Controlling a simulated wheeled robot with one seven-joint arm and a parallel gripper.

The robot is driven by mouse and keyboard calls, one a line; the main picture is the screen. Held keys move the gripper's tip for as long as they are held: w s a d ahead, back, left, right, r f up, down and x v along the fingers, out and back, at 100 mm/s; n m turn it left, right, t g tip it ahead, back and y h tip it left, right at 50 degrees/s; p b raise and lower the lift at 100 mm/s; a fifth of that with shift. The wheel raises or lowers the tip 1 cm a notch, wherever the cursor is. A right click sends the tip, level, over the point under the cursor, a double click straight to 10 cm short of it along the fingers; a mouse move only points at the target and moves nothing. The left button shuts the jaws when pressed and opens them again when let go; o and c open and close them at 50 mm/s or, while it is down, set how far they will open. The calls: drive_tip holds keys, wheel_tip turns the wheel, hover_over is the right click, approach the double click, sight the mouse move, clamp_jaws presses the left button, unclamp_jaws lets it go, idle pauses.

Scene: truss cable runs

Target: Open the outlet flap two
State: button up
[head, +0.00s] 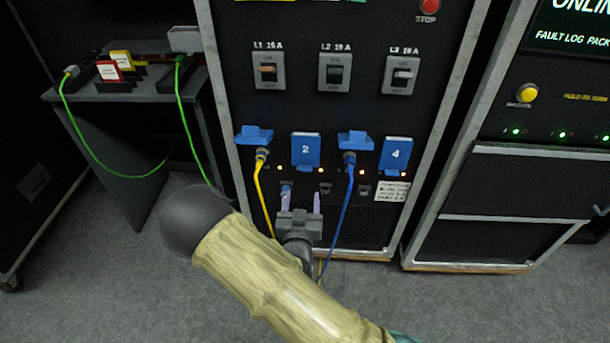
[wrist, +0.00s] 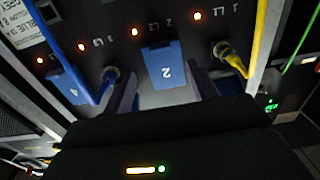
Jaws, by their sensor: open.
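Outlet flap two (head: 306,150) is a blue flap marked 2 on the front of the rack, and it hangs closed. It also shows upside down in the wrist view (wrist: 165,68). My gripper (head: 301,193) is open and empty just below the flap, its fingers pointing at the panel. In the wrist view its two fingers (wrist: 164,88) stand to either side of the flap's width. I cannot tell whether either finger touches the flap.
Raised flaps beside it hold a yellow cable plug (head: 261,156) and a blue cable plug (head: 349,158); both cables hang near my gripper. Flap four (head: 396,154) is closed. Three breakers (head: 334,72) sit above. A dark side table (head: 140,95) stands at left.

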sight(305, 155)
drive_tip(key=w+b, duration=0.1)
drive_tip(key=w, duration=0.9)
drive_tip(key=shift+d, duration=0.15)
clamp_jaws()
